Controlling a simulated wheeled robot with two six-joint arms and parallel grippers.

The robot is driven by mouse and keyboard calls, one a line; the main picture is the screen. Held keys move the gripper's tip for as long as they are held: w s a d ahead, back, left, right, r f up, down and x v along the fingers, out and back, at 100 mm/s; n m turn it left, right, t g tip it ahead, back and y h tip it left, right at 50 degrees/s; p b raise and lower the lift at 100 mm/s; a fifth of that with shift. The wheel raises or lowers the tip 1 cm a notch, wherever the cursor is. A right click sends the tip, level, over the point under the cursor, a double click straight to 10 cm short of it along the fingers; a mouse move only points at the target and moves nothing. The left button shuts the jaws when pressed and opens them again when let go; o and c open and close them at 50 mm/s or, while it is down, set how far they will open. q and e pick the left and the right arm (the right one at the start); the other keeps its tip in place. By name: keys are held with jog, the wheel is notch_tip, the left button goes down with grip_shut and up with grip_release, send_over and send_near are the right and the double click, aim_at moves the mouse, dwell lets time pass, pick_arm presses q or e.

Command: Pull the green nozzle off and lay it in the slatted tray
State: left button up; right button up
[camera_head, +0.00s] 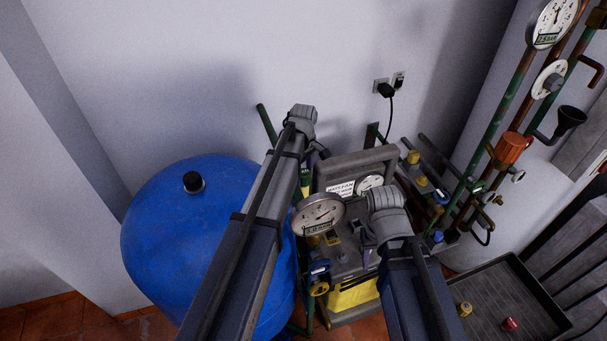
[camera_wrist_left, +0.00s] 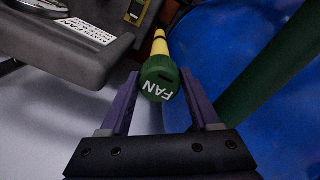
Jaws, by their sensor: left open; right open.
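The green nozzle (camera_wrist_left: 159,80), with white letters FAN on its end, shows in the left wrist view. A yellow tapered piece (camera_wrist_left: 159,43) with a dark band extends beyond it. My left gripper (camera_wrist_left: 160,84) is open, with one purple finger on each side of the nozzle. The nozzle sits between the fingertips and does not look clamped. In the head view my left arm hides most of this spot. My right gripper (camera_head: 368,247) is open and looks empty over the grey machine. The slatted tray (camera_head: 535,300) is dark and lies on the lower right.
A yellow piece (camera_head: 464,309) and a red piece (camera_head: 509,324) lie in the tray. A large blue tank (camera_head: 165,235) stands left of the grey machine (camera_head: 345,172). A gauge (camera_head: 318,213) and several pipes (camera_head: 508,100) crowd the area. A green pipe (camera_wrist_left: 268,75) passes close beside the left gripper.

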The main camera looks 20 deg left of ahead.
pick_arm(q)
grip_shut()
dwell(0.8)
